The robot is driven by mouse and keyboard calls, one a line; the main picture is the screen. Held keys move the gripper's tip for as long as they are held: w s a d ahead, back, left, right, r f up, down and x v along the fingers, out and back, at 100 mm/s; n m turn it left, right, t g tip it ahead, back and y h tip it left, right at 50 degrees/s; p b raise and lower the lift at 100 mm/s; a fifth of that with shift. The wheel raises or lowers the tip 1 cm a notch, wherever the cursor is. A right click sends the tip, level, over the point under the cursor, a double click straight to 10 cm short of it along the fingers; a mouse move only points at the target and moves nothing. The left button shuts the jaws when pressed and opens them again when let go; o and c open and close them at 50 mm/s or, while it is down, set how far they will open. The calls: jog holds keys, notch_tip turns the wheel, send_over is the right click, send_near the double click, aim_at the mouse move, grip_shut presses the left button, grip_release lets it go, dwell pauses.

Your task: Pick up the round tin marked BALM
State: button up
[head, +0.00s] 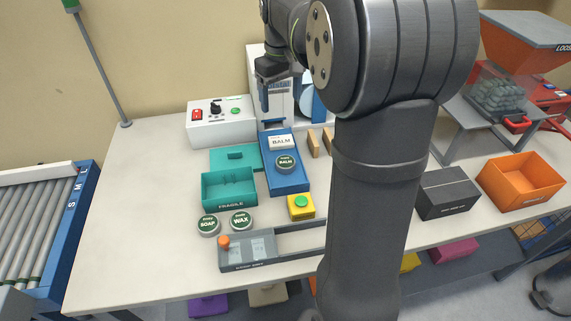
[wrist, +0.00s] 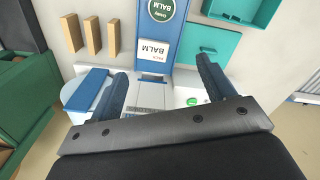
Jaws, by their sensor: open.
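The round tin marked BALM (head: 285,163) has a dark green lid and sits on a blue chute (head: 290,187) in the middle of the table. It also shows at the top edge of the wrist view (wrist: 162,9), partly cut off. A white card reading PACK BALM (head: 281,142) stands behind it on the chute. My gripper (head: 266,100) is above and behind the tin, over the white machine, and touches nothing that I can make out. In the wrist view its two blue fingers (wrist: 163,70) are wide apart and empty.
Tins marked SOAP (head: 208,225) and WAX (head: 241,221) stand at the front left. A teal FRAGILE box (head: 230,203) is left of the chute. A yellow button box (head: 301,207) and grey tray (head: 250,265) lie in front. My arm hides the table's right middle.

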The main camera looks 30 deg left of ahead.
jog(key=s+d+n, duration=0.2)
jog(key=s, duration=0.1)
jog(key=n, duration=0.1)
send_over(286, 161)
jog(key=f, duration=1.2)
jog(key=shift+s+a+f, duration=0.25)
jog(key=shift+a+f, duration=0.05)
jog(key=shift+f, duration=0.1)
jog(key=shift+w+d+f, duration=0.1)
jog(key=shift+d+f, duration=0.05)
jog(key=shift+f, duration=1.2)
jog(key=shift+w+d+f, duration=0.1)
jog(key=shift+d+f, duration=0.05)
jog(key=shift+f, duration=1.15)
jog(key=c, duration=1.1)
jog(key=shift+o, duration=0.2)
jog(key=shift+r, duration=0.1)
